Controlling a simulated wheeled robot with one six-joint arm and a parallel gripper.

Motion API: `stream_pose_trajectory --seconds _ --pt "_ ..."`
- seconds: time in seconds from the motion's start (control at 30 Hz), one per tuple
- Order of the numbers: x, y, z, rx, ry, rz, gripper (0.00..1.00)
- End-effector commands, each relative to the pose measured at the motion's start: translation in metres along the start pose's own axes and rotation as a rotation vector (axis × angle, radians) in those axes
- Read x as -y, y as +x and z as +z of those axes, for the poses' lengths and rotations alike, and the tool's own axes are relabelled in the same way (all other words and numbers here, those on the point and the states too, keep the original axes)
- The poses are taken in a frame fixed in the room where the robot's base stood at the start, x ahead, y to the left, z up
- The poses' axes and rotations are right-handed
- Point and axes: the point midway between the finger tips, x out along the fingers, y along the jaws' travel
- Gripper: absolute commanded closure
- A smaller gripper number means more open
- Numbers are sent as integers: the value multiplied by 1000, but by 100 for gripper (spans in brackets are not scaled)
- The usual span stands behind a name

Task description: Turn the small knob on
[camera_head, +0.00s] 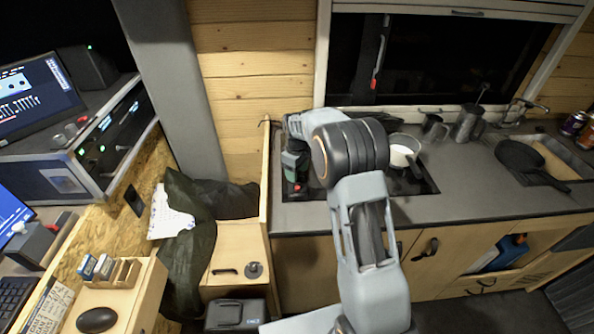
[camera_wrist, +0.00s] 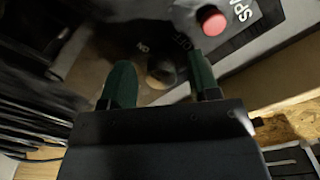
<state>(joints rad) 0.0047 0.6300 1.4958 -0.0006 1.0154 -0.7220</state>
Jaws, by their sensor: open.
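The small knob (camera_wrist: 160,73) is a round, brownish, blurred shape on a dark panel (camera_wrist: 140,22) in the wrist view. Markings that look like "ON" and "OFF" sit just above it. My gripper (camera_wrist: 163,80) is open, with one dark green finger to each side of the knob. I cannot tell whether the fingers touch it, nor which way the knob points. A red button (camera_wrist: 212,20) is on the panel up and right of the knob. In the head view my gripper (camera_head: 295,168) is low at the counter's left end; the knob is hidden there.
The grey counter (camera_head: 460,195) carries a pot (camera_head: 403,152), a dark pan (camera_head: 520,156) and metal mugs (camera_head: 468,122). A wooden side wall (camera_head: 265,180) stands close left of my gripper. Dark cloth (camera_head: 190,235) and a desk with electronics are further left.

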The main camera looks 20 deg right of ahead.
Motion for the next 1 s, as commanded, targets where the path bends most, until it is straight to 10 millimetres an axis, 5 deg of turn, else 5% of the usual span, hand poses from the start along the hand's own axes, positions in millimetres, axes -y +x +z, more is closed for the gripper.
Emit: stream_pose_trajectory --seconds 0.37,1.0 --pt "0 -13 -1 -3 1 2 44" --pt "-1 -125 0 -2 1 1 44"
